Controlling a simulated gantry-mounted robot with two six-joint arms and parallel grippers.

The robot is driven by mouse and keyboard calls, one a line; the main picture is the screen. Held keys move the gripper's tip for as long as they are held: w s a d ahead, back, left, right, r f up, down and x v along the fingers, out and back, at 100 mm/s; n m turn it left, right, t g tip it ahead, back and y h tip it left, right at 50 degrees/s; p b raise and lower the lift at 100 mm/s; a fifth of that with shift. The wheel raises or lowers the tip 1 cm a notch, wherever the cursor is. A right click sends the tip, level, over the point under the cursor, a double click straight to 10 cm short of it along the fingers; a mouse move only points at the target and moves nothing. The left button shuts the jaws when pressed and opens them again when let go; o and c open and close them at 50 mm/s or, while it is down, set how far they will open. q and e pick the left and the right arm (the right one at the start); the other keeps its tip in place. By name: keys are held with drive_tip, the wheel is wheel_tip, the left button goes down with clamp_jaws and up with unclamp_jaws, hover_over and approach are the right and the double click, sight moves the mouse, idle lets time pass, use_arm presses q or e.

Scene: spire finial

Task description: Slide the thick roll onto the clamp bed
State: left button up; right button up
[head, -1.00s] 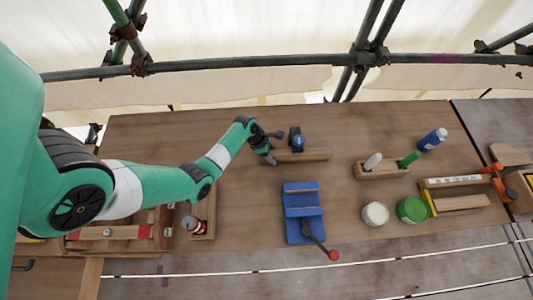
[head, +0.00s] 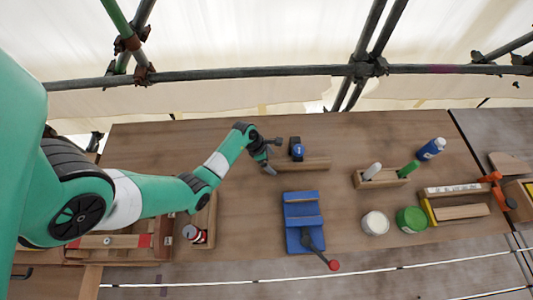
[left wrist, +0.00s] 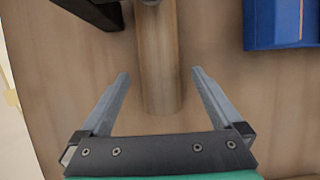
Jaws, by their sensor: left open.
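The thick roll (head: 306,163) is a pale wooden cylinder lying left to right on the bench behind the blue clamp bed (head: 303,240). My left gripper (head: 274,156) is open at the roll's left end. In the left wrist view the roll (left wrist: 158,65) runs away from the gripper (left wrist: 160,80); its near end lies between the two spread fingers, with a gap on each side. The clamp bed's blue edge (left wrist: 285,22) shows at the upper right there. Its lever with a red knob (head: 334,265) points to the front right. My right gripper is not in view.
A blue and black object (head: 297,149) stands just behind the roll. A wooden holder (head: 382,179) with bottles, a white tub (head: 375,223) and a green tub (head: 411,219) stand to the right. Bare bench lies between the roll and the clamp bed.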

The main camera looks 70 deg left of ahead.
use_arm(q)
drive_tip(key=p+v, duration=0.3)
drive_tip(key=v, duration=0.6)
drive_tip(key=shift+s+r, duration=0.15)
drive_tip(key=shift+r, duration=0.05)
